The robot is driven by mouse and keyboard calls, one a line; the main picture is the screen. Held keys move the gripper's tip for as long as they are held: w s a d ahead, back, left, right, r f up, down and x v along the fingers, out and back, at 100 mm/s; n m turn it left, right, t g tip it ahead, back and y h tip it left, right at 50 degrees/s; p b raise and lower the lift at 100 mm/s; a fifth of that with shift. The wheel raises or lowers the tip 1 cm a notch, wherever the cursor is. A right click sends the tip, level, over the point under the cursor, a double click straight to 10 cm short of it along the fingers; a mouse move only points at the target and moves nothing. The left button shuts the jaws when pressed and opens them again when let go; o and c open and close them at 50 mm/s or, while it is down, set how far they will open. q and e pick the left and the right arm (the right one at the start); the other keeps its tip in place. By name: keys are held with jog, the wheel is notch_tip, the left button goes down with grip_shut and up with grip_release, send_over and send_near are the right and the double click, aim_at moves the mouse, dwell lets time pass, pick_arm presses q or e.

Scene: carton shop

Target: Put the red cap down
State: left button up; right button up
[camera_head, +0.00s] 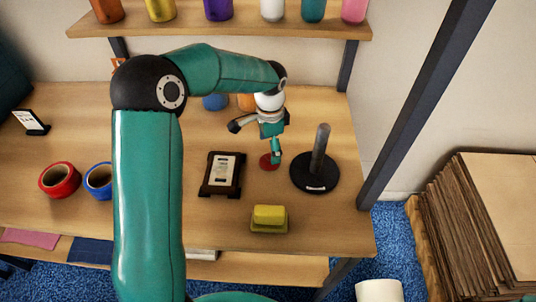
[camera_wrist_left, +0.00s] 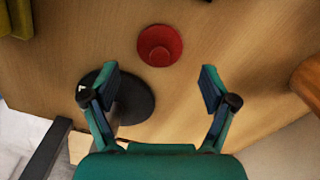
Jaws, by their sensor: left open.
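The red cap (camera_head: 268,162) lies on the wooden table, between the dark framed stand and the black round base with a post. In the left wrist view the red cap (camera_wrist_left: 160,45) is beyond my fingertips and apart from them. My left gripper (camera_head: 275,150) is just above or beside the cap in the head view. In the left wrist view my left gripper (camera_wrist_left: 162,80) is open with nothing between its fingers. My right gripper is in neither view.
A black base with an upright post (camera_head: 317,172) stands right of the cap. A dark framed stand (camera_head: 222,174) is to its left, and a yellow block (camera_head: 269,214) is in front. Red tape (camera_head: 60,180) and blue tape (camera_head: 98,180) lie farther left. A dark shelf upright (camera_head: 420,105) rises at right.

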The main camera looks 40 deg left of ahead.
pick_arm(q)
notch_tip(320, 180, up, 7)
jog(key=shift+r, duration=0.15)
dwell(0.6)
